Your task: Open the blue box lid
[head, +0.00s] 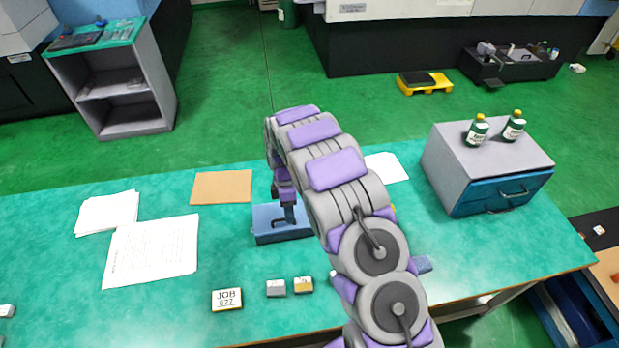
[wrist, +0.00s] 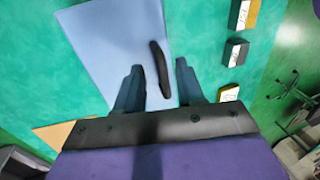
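The blue box (head: 265,235) sits on the green table, partly hidden behind my arm in the head view. In the wrist view its flat light-blue lid (wrist: 105,40) looks closed and carries a dark bar handle (wrist: 160,68). My gripper (head: 288,215) points down over the box. In the wrist view my gripper (wrist: 160,80) is open, with one finger on each side of the handle and a gap visible on both sides. I cannot tell how far the fingertips are above the lid.
A JOB 027 block (head: 227,299) and small blocks (head: 276,288) lie in front of the box. Papers (head: 152,250) and a brown sheet (head: 222,187) lie to the left. A grey drawer cabinet (head: 455,160) with two bottles stands at right.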

